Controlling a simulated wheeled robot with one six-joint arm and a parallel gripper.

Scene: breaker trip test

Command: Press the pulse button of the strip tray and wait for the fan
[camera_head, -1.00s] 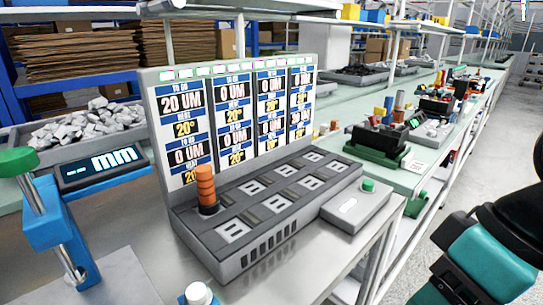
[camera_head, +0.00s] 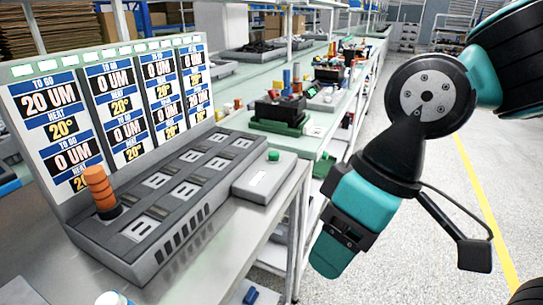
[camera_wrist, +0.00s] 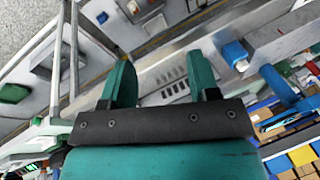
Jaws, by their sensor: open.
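The strip tray (camera_head: 190,240) is a grey slotted block on the bench at the left of the head view. An orange ribbed piece (camera_head: 100,190) stands upright in its near left slot. A green button (camera_head: 273,156) sits on a grey box (camera_head: 250,180) at the tray's right end; I take it for the pulse button. My gripper (camera_head: 328,262) hangs right of the bench edge, apart from the button. In the wrist view my gripper (camera_wrist: 160,75) has its two teal fingers spread, with nothing between them. No fan can be made out.
A display panel (camera_head: 110,110) stands behind the tray, reading 20 UM in one field, 0 UM in others and heat 20°. A black and green fixture (camera_head: 282,112) stands on the bench farther back. The aisle floor (camera_head: 415,225) at right is clear.

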